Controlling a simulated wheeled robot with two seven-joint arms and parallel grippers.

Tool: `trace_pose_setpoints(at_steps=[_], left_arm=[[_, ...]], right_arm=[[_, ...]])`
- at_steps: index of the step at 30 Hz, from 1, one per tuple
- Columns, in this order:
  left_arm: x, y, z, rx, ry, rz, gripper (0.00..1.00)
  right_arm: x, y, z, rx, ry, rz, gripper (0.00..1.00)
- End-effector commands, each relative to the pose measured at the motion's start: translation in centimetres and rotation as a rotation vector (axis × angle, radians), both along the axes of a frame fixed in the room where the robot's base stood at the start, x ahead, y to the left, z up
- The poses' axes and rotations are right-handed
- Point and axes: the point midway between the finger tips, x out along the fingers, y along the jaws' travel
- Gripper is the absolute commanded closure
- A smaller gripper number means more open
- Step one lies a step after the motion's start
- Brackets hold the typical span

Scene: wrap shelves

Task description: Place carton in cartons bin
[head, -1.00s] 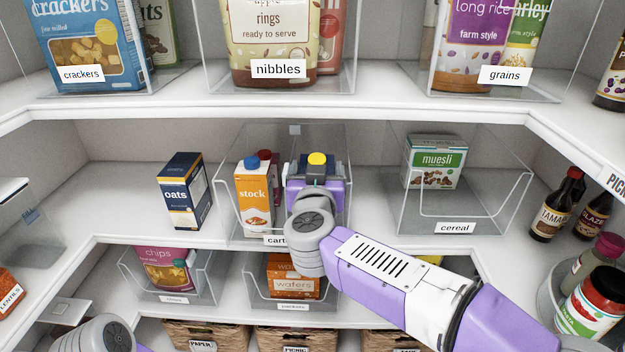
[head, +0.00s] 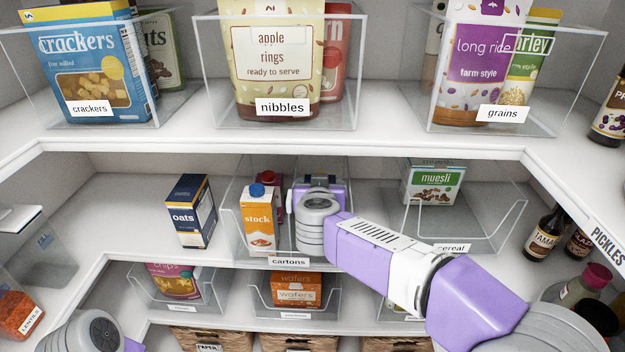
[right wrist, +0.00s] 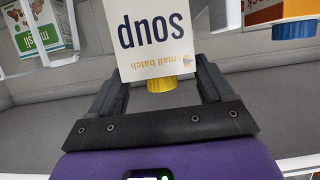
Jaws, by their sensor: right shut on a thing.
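The soup carton (right wrist: 155,35) is white with dark lettering and a yellow cap, and it appears upside down in the right wrist view. My right gripper (right wrist: 158,82) is shut on it near its cap end. In the head view my right gripper (head: 317,187) is at the right half of the clear cartons bin (head: 289,261) on the middle shelf, and my wrist hides the carton. An orange and white stock carton (head: 259,226) with a blue cap stands in the bin's left half, with a red-capped carton (head: 270,180) behind it. My left gripper is out of view.
An oats box (head: 189,212) stands left of the bin. The cereal bin (head: 451,247) with a muesli box (head: 434,183) is to the right. The upper shelf (head: 360,138) overhangs the bin. Sauce bottles (head: 545,232) stand at the far right.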

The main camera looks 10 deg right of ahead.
Motion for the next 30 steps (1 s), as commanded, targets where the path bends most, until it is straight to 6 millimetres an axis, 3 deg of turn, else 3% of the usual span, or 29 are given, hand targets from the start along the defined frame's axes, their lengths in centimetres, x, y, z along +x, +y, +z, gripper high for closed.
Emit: trace_pose_setpoints(at_steps=[2,3,6,11,30], left_arm=[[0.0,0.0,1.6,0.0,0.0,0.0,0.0],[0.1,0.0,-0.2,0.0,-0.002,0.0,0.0],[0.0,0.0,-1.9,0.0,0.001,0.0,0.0],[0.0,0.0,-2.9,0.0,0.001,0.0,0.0],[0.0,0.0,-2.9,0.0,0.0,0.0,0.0]], right_arm=[[0.1,-0.5,0.8,0.008,0.025,-0.007,1.0],[0.1,-0.5,-0.6,0.008,0.018,-0.006,1.0],[0.0,-0.5,-1.9,0.007,0.019,-0.007,1.0],[0.0,-0.7,-2.6,0.008,0.018,-0.01,1.0],[0.0,-0.7,-3.2,0.005,0.018,-0.011,1.0]])
